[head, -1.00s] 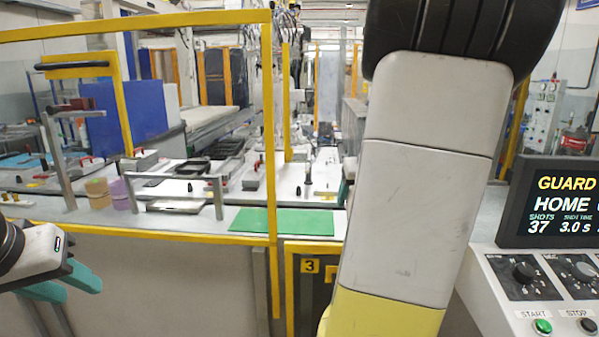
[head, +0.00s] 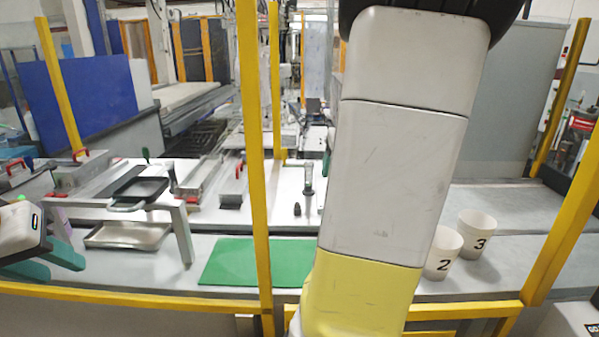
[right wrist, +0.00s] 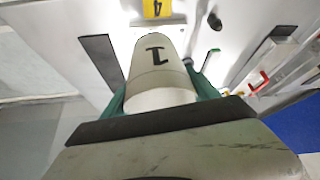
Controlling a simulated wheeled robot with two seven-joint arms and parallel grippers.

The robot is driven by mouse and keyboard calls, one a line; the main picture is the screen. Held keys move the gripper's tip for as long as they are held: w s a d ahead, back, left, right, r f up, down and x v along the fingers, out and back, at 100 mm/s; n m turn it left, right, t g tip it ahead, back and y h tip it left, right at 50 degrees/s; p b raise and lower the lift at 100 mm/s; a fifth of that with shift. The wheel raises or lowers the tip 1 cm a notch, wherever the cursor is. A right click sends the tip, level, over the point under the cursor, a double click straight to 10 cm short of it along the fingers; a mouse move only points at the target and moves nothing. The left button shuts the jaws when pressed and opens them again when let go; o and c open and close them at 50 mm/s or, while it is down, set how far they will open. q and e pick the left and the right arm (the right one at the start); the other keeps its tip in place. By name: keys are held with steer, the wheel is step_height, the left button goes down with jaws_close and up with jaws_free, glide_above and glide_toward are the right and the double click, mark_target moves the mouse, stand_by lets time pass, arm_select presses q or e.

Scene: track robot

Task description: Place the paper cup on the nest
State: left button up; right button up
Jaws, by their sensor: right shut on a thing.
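A pale paper cup marked 1 (right wrist: 157,62) is in the right wrist view, between the green fingers of my right gripper (right wrist: 160,97), which is shut on it. In the head view my right arm covers most of that gripper and the cup. Two more paper cups, marked 2 (head: 443,254) and 3 (head: 476,236), stand upright on the grey surface right of my arm. My left gripper (head: 48,264) is at the left edge, its teal fingers apart and empty. I cannot tell which thing is the nest.
A green mat (head: 227,262) lies on the counter. A metal tray (head: 128,236) and a black pan (head: 139,189) are left of it. Yellow posts (head: 252,130) and a yellow rail (head: 130,301) stand in front. A yellow plate marked 4 (right wrist: 157,8) lies beyond the held cup.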

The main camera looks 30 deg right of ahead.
steer(key=w+d, duration=0.2)
steer(key=w, duration=0.3)
steer(key=w+d+f, duration=0.1)
steer(key=w+d, duration=0.1)
steer(key=w, duration=0.2)
steer(key=w+d, duration=0.2)
steer(key=w, duration=0.3)
steer(key=shift+w+d+f, duration=0.2)
steer(key=shift+w+f, duration=0.05)
steer(key=shift+w, duration=0.05)
steer(key=shift+w+d, duration=0.1)
steer(key=shift+f, duration=1.7)
steer(key=o, duration=1.3)
steer(key=shift+f, duration=0.15)
steer(key=shift+r, duration=0.25)
steer(key=v, duration=1.2)
